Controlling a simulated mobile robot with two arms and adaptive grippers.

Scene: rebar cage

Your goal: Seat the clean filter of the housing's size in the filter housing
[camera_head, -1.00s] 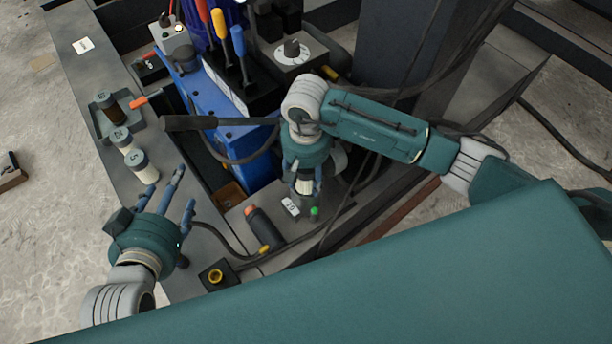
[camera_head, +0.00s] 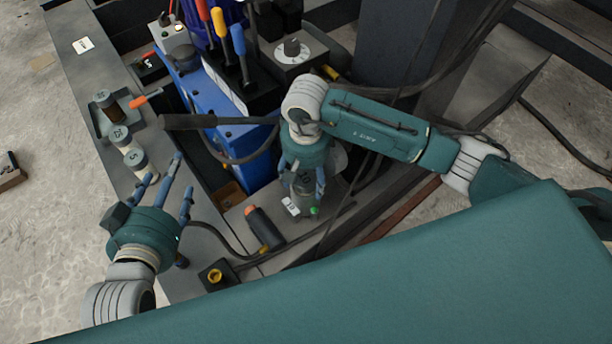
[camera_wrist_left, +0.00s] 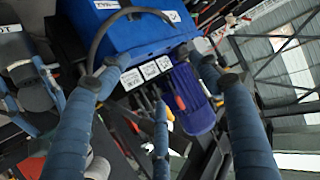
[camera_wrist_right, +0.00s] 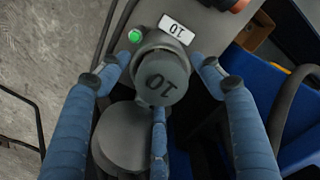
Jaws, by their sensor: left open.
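The filter housing (camera_head: 304,205) stands on the ledge beneath my right gripper, with a white "10" label (camera_head: 291,206) and a green light (camera_head: 314,211) beside it. In the right wrist view, a filter with a grey cap marked "10" (camera_wrist_right: 162,80) sits at the housing's mouth. Its body is hidden, so its depth is unclear. My right gripper (camera_head: 303,176) is open, its fingers spread around the cap. My left gripper (camera_head: 170,190) is open and empty above the left bench. Filters marked "25" (camera_head: 119,139) and "5" (camera_head: 136,162) stand on that bench.
A blue unit (camera_head: 228,120) with coloured levers lies between bench and housing. An orange-tipped cylinder (camera_head: 262,226), cables and a yellow-topped block (camera_head: 216,276) are in front.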

